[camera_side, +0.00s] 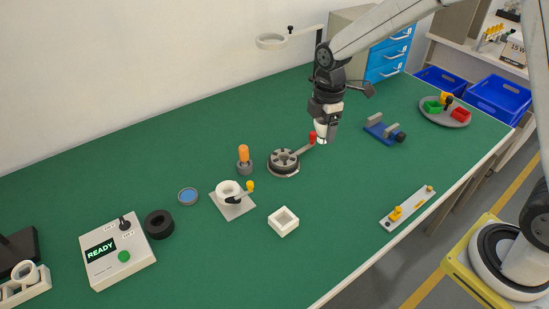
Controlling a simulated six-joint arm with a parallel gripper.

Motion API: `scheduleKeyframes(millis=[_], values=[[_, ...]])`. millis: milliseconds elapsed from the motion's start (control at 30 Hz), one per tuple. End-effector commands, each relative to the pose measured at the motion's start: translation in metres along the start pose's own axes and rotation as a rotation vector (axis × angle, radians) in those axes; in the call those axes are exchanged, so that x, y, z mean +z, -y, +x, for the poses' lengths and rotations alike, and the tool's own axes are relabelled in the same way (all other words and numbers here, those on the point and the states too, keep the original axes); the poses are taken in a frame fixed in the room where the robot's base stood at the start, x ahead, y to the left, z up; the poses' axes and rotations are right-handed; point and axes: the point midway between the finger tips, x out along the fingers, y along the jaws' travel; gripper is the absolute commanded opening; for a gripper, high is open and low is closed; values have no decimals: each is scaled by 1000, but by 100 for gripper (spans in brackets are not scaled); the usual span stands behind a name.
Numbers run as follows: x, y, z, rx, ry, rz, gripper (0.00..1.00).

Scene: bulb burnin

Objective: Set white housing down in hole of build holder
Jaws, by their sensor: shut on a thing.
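My gripper (322,117) points down above the green table, right of the dark round fixture. It is shut on the white housing (321,131), a small pale piece whose lower end shows below the fingers. The housing appears held above the table; its exact height cannot be told. The build holder is not certain to me: a white square block with a square hole (283,221) stands at the front middle. A white round cup on a plate with a yellow-knobbed lever (229,192) stands to its left. Both are apart from my gripper.
The dark round fixture (284,160) with a red-tipped lever stands close to my gripper. A blue clamp (384,129) and grey tray (444,111) stand right.

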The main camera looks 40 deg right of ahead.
Motion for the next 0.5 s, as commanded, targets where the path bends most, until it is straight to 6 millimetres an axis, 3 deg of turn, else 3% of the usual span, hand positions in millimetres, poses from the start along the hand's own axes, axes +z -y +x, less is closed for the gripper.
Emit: scheduleKeyframes(millis=[267, 500], values=[[-6, -4, 2, -1, 0, -14, 10], [-30, -23, 8, 0, 0, -72, 10]])
